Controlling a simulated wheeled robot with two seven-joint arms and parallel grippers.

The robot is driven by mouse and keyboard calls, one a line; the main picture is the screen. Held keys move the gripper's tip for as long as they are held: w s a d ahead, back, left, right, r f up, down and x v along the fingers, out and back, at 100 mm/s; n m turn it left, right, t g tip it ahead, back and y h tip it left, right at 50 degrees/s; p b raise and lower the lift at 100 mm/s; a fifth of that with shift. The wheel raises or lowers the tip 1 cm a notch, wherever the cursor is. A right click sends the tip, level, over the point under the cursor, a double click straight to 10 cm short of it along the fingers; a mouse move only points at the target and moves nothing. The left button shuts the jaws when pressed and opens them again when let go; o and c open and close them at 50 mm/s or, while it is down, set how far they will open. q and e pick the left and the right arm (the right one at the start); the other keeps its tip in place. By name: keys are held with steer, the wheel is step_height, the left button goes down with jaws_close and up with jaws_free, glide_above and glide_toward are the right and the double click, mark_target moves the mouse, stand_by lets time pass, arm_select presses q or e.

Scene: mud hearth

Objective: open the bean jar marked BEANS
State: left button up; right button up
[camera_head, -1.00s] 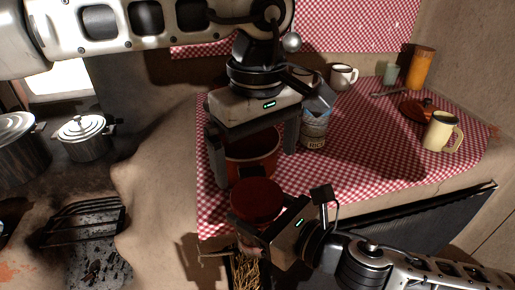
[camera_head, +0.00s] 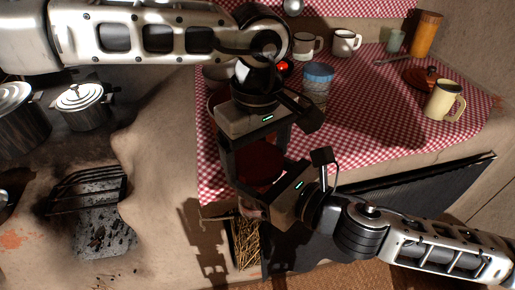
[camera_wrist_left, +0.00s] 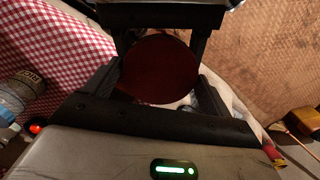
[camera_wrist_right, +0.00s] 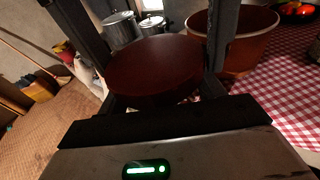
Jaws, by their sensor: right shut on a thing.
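The jar with a dark red round lid (camera_head: 262,163) is upright in front of the counter's edge. Its body is mostly hidden and I cannot read its label. My right gripper (camera_head: 265,203) is shut on the jar's body below the lid, from the right. My left gripper (camera_head: 261,172) is above, pointing down, with its open fingers on either side of the lid. The lid also shows between the fingers in the left wrist view (camera_wrist_left: 160,70) and in the right wrist view (camera_wrist_right: 156,66). Whether the left fingers touch it, I cannot tell.
A jar with a blue lid (camera_head: 317,82) stands behind on the checked cloth (camera_head: 360,115). A red pot (camera_wrist_right: 238,38) is close by. Mugs, a yellow mug (camera_head: 443,101) and an orange canister (camera_head: 426,34) stand farther right. Lidded pots (camera_head: 82,104) are at left.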

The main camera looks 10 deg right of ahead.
arm_select(q)
steer(key=shift+c, duration=1.2)
steer(key=n, duration=0.7)
steer(key=shift+r, duration=0.1)
